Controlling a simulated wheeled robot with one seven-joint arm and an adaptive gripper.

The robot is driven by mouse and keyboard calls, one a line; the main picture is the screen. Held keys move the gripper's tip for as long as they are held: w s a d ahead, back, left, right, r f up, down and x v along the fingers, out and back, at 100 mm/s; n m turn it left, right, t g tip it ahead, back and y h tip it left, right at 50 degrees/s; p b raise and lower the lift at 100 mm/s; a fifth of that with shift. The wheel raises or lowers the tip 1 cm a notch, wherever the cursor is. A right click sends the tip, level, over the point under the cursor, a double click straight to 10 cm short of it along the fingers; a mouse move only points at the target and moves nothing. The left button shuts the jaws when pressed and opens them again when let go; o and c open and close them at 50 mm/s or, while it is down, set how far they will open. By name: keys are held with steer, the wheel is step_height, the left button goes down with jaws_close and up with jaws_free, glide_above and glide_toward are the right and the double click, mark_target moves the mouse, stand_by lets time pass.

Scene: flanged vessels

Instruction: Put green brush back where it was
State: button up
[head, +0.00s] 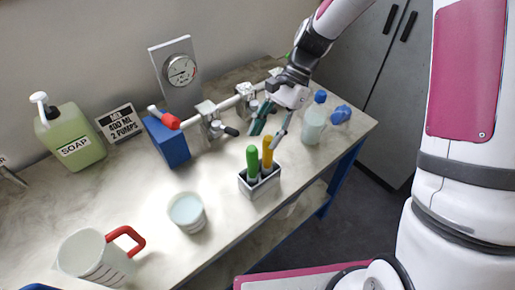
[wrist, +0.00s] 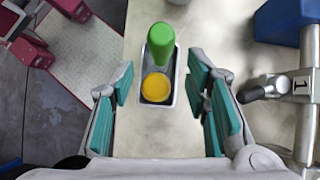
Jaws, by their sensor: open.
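The green brush (head: 252,161) stands handle up in a small grey holder (head: 259,190) on the bench. A yellow brush (head: 267,152) stands beside it in the same holder. In the wrist view the green brush (wrist: 161,40) is at the far end of the holder (wrist: 172,97), and the yellow brush (wrist: 155,86) is at the near end. My gripper (head: 270,124) is above and behind the holder in the head view. Its teal fingers are spread wide and empty, one to each side of the holder in the wrist view (wrist: 160,82). The brushes' lower ends are hidden inside the holder.
A pipe with a red-handled valve (head: 171,121) and a blue box (head: 167,141) stand behind the holder. A translucent bottle (head: 313,125) is to its right. A cup (head: 187,211), a red-handled jug (head: 95,257) and a soap bottle (head: 72,137) are to its left.

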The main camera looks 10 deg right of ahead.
steer(key=s+d+r+n+t+h, duration=0.2)
steer(key=s+d+r+n, duration=0.15)
steer(key=r, duration=0.45)
steer(key=s+d+r+n+t+h, duration=0.1)
steer(key=s+d+r+n+t, duration=0.2)
steer(key=r, duration=0.4)
steer(key=s+d+r+n+t+h, duration=0.2)
steer(key=s+d+r+t, duration=0.3)
steer(key=s, duration=0.5)
steer(key=shift+s+d+r+n+b, duration=0.25)
steer(key=shift+d+r+n+b, duration=0.1)
steer(key=shift+n, duration=0.5)
